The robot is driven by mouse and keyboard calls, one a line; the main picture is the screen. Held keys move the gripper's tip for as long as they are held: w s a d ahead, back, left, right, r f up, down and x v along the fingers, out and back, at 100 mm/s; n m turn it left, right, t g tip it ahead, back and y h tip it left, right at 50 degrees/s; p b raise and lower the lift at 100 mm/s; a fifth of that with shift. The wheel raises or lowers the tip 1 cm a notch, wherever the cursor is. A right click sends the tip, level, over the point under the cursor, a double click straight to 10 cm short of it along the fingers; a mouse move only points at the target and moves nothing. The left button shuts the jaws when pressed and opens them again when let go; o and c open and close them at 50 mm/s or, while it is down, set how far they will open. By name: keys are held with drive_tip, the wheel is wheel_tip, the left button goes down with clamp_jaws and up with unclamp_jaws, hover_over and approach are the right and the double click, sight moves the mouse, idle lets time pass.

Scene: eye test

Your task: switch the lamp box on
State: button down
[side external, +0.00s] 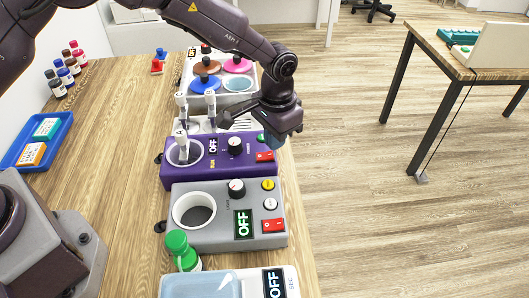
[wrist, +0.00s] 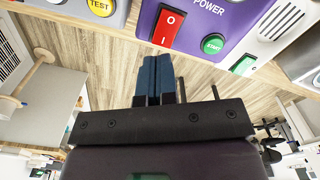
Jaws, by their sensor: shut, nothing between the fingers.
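No box in view carries a readable lamp label, so I cannot tell which is the lamp box. A purple box (side external: 215,182) has a red rocker switch (side external: 265,156), a black knob (side external: 235,146) and a display reading OFF (side external: 213,146). In the wrist view this red switch (wrist: 168,28) is marked O and I, beside "POWER" and a green START button (wrist: 213,43). A grey box (side external: 213,240) in front has its own red switch (side external: 273,225) and an OFF display (side external: 243,223). My gripper (side external: 270,138) is above the purple box's right end. Its blue fingers (wrist: 160,62) are shut and empty.
A green-capped bottle (side external: 180,247) and a white OFF unit (side external: 290,285) are nearer. A blue tray (side external: 18,152) lies left. Open floor is right.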

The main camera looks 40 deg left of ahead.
sight(266, 158)
drive_tip(key=shift+f, duration=1.3)
idle(0.5)
wheel_tip(266, 158, up, 7)
idle(0.9)
drive_tip(key=shift+s+a+f+g, duration=0.2)
drive_tip(key=shift+s+f, duration=0.1)
drive_tip(key=shift+s, duration=0.2)
drive_tip(key=shift+s+a+f+g, duration=0.1)
drive_tip(key=shift+s+a+f, duration=0.15)
drive_tip(key=shift+s, duration=0.25)
drive_tip(key=shift+s+a+r, duration=0.4)
drive_tip(key=shift+s+r, duration=0.15)
drive_tip(key=shift+s, duration=0.25)
drive_tip(key=s+a+r+n+t, duration=0.1)
drive_tip(key=s+a+r+t, duration=0.2)
drive_tip(key=s+a+r, duration=0.5)
drive_tip(key=s+a+r+n+t, duration=0.2)
drive_tip(key=s+a+r, duration=0.6)
drive_tip(key=s+r, duration=0.5)
drive_tip(key=s+t, duration=0.1)
drive_tip(key=s, duration=0.1)
drive_tip(key=shift+s+r, duration=0.2)
drive_tip(key=shift+s, duration=0.1)
